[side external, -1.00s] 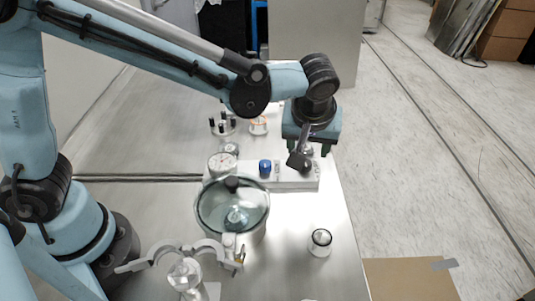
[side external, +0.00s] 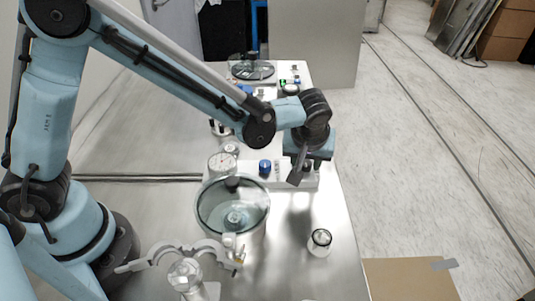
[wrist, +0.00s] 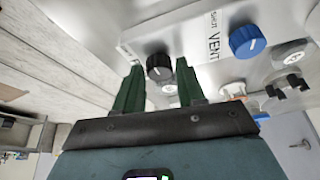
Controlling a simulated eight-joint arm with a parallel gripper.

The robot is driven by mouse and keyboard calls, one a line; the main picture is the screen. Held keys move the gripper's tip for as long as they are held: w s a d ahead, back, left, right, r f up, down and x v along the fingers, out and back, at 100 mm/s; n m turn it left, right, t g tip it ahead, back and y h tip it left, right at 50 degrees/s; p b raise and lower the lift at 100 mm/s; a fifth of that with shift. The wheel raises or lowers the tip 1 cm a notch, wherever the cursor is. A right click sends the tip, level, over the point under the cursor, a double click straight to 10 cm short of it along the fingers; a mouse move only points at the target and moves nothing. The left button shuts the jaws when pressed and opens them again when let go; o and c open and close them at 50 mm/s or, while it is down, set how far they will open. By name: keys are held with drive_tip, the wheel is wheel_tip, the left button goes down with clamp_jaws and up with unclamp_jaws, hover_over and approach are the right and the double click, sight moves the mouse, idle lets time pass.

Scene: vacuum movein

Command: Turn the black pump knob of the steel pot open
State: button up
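The steel pot (side external: 246,236) with a clear lid stands in the middle of the bench in the side view. Behind it is a pale panel (side external: 312,178) with a blue knob (side external: 265,166). In the wrist view the black knob (wrist: 159,67) is on the panel, beside the printed words "SHUT" and "VENT", left of the blue knob (wrist: 247,41). My gripper (wrist: 159,63) is open, with its green fingers on either side of the black knob and a visible gap to it. In the side view my gripper (side external: 297,172) hangs over the panel's right part and hides the black knob.
A dial gauge (side external: 222,163) stands left of the panel. A small clear jar (side external: 320,241) is at front right. A grey curved-arm fixture (side external: 184,262) is at front left. A round dark-topped item (side external: 252,70) sits at the back. Bench between pot and jar is clear.

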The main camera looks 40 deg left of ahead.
drive_tip(key=c, duration=0.6)
drive_tip(key=shift+c, duration=0.2)
drive_tip(key=shift+m, duration=0.3)
drive_tip(key=m+h, duration=0.1)
drive_tip(key=m, duration=0.2)
drive_tip(key=shift+a+m+t, duration=0.15)
drive_tip(key=shift+m+t, duration=0.25)
drive_tip(key=m+h, duration=0.2)
drive_tip(key=m, duration=0.2)
drive_tip(key=shift+a, duration=0.1)
drive_tip(key=m+h, duration=0.1)
drive_tip(key=m, duration=0.4)
drive_tip(key=shift+g+h, duration=0.4)
drive_tip(key=shift+a+m+g+h, duration=0.1)
drive_tip(key=shift+m+g+h, duration=0.2)
drive_tip(key=shift+m, duration=0.85)
drive_tip(key=shift+m+g+h, duration=0.3)
drive_tip(key=shift+m, duration=0.85)
drive_tip(key=o, duration=1.1)
drive_tip(key=shift+c, duration=0.2)
